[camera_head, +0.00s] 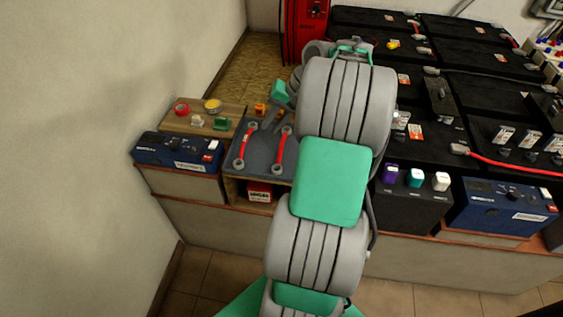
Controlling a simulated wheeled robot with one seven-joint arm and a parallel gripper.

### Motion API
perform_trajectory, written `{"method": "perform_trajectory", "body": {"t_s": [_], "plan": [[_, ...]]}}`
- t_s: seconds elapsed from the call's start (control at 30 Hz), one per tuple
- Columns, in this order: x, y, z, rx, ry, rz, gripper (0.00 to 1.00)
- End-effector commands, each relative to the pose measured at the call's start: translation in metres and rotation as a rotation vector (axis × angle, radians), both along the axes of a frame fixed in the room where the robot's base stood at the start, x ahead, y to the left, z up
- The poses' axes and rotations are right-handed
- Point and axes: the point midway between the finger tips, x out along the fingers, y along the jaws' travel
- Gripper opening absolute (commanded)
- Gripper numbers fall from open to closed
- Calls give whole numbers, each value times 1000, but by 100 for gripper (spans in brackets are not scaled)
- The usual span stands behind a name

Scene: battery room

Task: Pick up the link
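Two red links with grey ring ends lie on a dark grey mat (262,157), roughly parallel and slightly slanted. One is the left link (245,146). The other is the right link (281,149), close to my arm in the picture. My gripper (274,120) is small in the picture, near the upper ends of the links. Its fingertips are partly lost against the dark mat, so I cannot tell whether it is open or shut. I see no link between the fingers. My arm hides the area right of the mat.
Left of the mat, a wooden board (180,107) holds red and yellow rolls and small connectors. A blue device (178,151) stands in front of it. Black batteries (468,90) fill the right side, with a red cable (510,165). A red cabinet (303,30) stands behind.

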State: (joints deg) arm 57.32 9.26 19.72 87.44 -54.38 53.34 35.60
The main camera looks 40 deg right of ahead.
Motion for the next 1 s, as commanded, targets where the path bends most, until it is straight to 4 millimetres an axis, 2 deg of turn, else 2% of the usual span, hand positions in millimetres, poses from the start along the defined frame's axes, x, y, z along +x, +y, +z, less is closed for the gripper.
{"method": "perform_trajectory", "body": {"t_s": [0.03, 0.1, 0.2, 0.47, 0.6, 0.7, 0.93, 1.0], "plan": [[-13, -30, -27, 35, -8, -54, 18], [-26, -53, -37, 72, -18, -97, 18], [-34, -66, -45, 95, -26, -123, 18], [-20, -55, -71, 98, -27, -120, 18], [-9, -47, -94, 99, -25, -119, 18], [-2, -42, -104, 96, -27, -118, 18], [-1, -42, -104, 95, -26, -121, 18], [-1, -42, -104, 95, -26, -121, 13]]}}
